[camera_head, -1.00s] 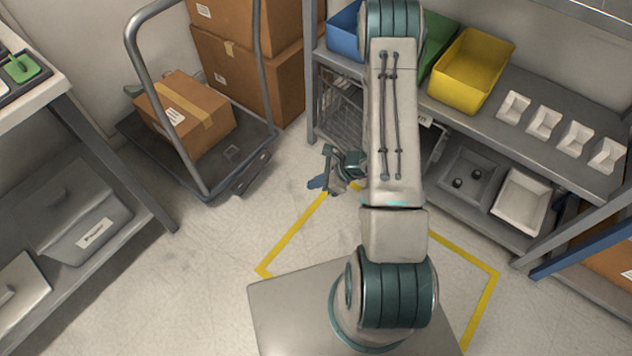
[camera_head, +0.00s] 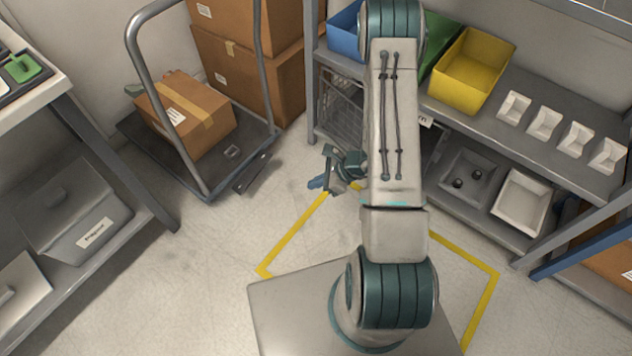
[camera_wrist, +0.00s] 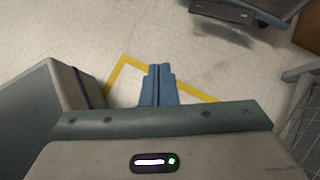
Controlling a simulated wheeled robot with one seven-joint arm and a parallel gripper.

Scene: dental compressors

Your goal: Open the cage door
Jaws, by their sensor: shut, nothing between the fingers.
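The wire cage (camera_head: 341,112) stands on the lower level of the back shelf, left of my arm in the head view. My arm hides much of it, so I cannot tell whether its door is open or shut. Part of its wire mesh shows at the right edge of the wrist view (camera_wrist: 306,125). My gripper (camera_head: 317,183) hangs over the floor in front of the shelf, apart from the cage. In the wrist view its blue fingers (camera_wrist: 159,84) are together with nothing between them, pointing over the floor and the yellow line.
A trolley (camera_head: 196,181) with a cardboard box (camera_head: 186,112) stands left of the cage. The shelf (camera_head: 560,125) holds a yellow bin (camera_head: 472,70) and several white trays. A yellow floor line (camera_head: 292,234) surrounds my base. Floor between trolley and base is clear.

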